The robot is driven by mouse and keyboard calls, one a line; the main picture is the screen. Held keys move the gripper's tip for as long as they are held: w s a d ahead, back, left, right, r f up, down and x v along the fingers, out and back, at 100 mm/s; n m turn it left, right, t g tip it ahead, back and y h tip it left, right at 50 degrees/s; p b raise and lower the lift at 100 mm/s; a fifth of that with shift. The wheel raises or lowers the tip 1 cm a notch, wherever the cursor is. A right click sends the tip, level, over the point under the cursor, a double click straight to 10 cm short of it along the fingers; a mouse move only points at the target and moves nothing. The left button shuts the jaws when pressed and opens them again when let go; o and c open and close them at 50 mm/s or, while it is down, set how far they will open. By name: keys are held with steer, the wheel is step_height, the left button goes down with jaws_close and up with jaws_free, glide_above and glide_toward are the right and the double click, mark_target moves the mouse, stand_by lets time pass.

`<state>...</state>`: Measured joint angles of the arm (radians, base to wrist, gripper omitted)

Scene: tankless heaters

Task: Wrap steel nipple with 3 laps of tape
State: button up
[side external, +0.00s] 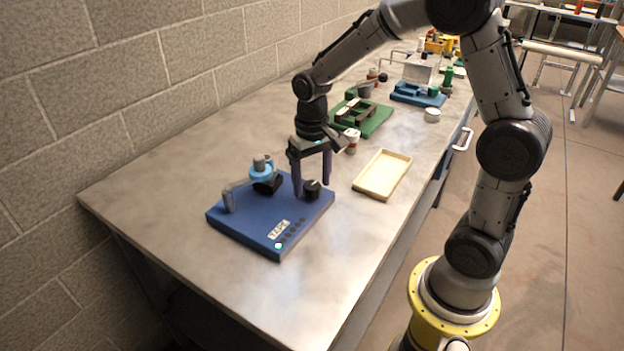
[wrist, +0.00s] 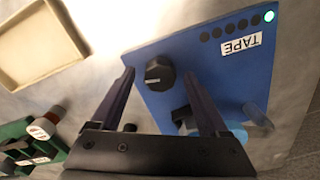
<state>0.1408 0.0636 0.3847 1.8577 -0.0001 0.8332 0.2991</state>
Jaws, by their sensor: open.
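The blue tape station (side external: 245,228) lies on the bench with a white TAPE label (side external: 279,229); the label also shows in the wrist view (wrist: 241,46). A black knob (side external: 312,190) stands near its right corner; it also shows in the wrist view (wrist: 160,74). My gripper (side external: 312,191) is open, pointing down, with the knob between its fingertips (wrist: 159,74). I cannot tell whether either finger touches it. A light-blue tape ring (side external: 261,173) sits above a black holder (side external: 269,186). A grey cylinder (side external: 260,161), likely the steel nipple, sticks up there; my finger partly hides this area in the wrist view.
One indicator light (side external: 278,246) is lit in a row of dark dots. A cream tray (side external: 382,175) lies to the right. A green fixture (side external: 365,118) and a small white-and-orange bottle (side external: 352,141) stand behind. Bare bench (side external: 150,190) lies left of the station.

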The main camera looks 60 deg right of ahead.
mark_target(312, 185)
step_height(312, 185, up, 14)
stand_by(0.6)
steer(key=shift+f, duration=0.1)
steer(key=s+a+r+n+t, duration=0.1)
steer(key=s+a+r+t, duration=0.15)
steer(key=s, duration=0.25)
steer(key=s+a+r+n+t, duration=0.1)
steer(key=s+r, duration=0.2)
steer(key=s, duration=0.2)
steer(key=s+a+f+n+t, duration=0.1)
steer(key=s+f+n+t, duration=0.1)
steer(key=s+f, duration=0.4)
steer(key=shift+s+a+f+n, duration=0.3)
steer(key=shift+s+n, duration=0.2)
steer(key=shift+s, duration=0.75)
